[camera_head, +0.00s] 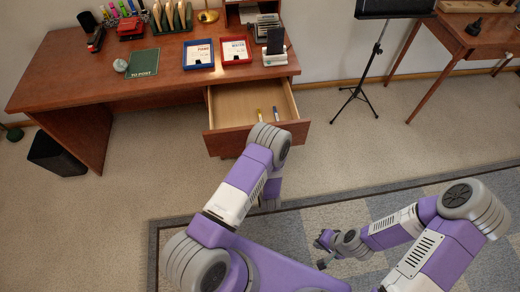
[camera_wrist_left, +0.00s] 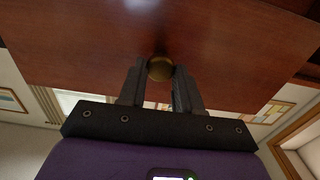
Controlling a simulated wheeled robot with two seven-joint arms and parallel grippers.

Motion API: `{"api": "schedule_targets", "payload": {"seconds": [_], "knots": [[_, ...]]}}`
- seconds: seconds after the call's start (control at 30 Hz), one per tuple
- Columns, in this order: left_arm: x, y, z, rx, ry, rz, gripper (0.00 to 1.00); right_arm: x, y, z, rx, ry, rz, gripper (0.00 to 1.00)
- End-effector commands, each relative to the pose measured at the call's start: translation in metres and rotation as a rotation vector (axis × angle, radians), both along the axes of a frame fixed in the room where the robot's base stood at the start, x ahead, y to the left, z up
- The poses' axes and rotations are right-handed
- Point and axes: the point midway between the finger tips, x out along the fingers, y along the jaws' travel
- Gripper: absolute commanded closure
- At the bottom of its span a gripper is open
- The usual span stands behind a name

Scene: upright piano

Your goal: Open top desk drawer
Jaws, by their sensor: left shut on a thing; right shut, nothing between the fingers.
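The top desk drawer (camera_head: 236,104) stands pulled out from the right end of the brown wooden desk (camera_head: 90,70), its pale inside showing. In the left wrist view the drawer front (camera_wrist_left: 90,45) fills the upper part. My left gripper (camera_wrist_left: 160,75) is shut on the round brass knob (camera_wrist_left: 160,67), one finger on each side. In the head view my left arm hides that gripper and the knob. My right gripper (camera_head: 322,262) is shut and empty, low over the patterned rug and away from the desk.
A yellow item and a dark item lie in the drawer. Blue tray (camera_head: 198,66), red tray (camera_head: 236,62) and a phone stand (camera_head: 275,58) sit on the desk. A black bin (camera_head: 55,153) is at left, a music stand (camera_head: 372,60) at right. Carpet around the drawer is clear.

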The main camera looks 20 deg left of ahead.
Motion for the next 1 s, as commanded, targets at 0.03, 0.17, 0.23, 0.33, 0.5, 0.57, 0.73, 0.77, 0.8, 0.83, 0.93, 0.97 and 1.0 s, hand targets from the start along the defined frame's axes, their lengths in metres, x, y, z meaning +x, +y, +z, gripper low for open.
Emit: {"api": "schedule_targets", "payload": {"seconds": [0.03,0.17,0.23,0.33,0.5,0.57,0.73,0.77,0.8,0.83,0.93,0.97,1.0], "knots": [[-0.001,0.001,-0.002,0.001,0.006,0.002,1.00,0.000,0.000,0.000,0.000,0.000,0.000,1.00],[-0.001,0.001,-0.002,0.001,0.007,0.002,1.00,0.000,0.000,0.000,0.000,0.000,0.000,1.00],[-0.001,0.001,-0.002,0.002,0.007,0.002,0.65,0.000,0.000,0.000,0.000,0.000,0.000,1.00],[-0.001,0.001,-0.002,0.002,0.006,0.002,0.50,0.000,0.000,0.000,0.000,0.000,0.000,1.00],[0.000,0.000,-0.001,0.002,0.004,0.001,0.42,0.000,0.000,0.000,0.000,0.000,0.000,1.00],[0.000,0.000,-0.001,0.001,0.003,0.000,0.42,0.000,0.000,0.000,0.000,0.000,0.000,1.00],[-0.004,-0.003,0.000,0.001,0.003,-0.001,0.42,0.000,0.000,0.001,0.000,0.000,0.000,1.00],[-0.006,-0.004,0.000,0.002,0.005,-0.001,0.42,0.000,0.000,0.002,0.000,0.000,0.000,1.00],[-0.010,-0.007,0.000,0.002,0.006,-0.001,0.42,0.000,0.000,0.004,0.000,0.000,0.000,1.00],[-0.014,-0.009,0.000,0.003,0.007,-0.001,0.42,0.000,0.000,0.005,0.000,0.000,0.000,1.00],[-0.029,-0.019,0.000,0.001,0.007,-0.002,0.42,0.000,0.000,0.010,0.000,0.000,0.000,1.00],[-0.033,-0.022,0.000,0.002,0.008,-0.002,0.42,0.000,0.000,0.011,0.000,0.000,0.000,1.00],[-0.039,-0.026,0.000,0.003,0.008,-0.002,0.42,0.000,0.000,0.013,0.000,0.000,0.000,1.00]]}}
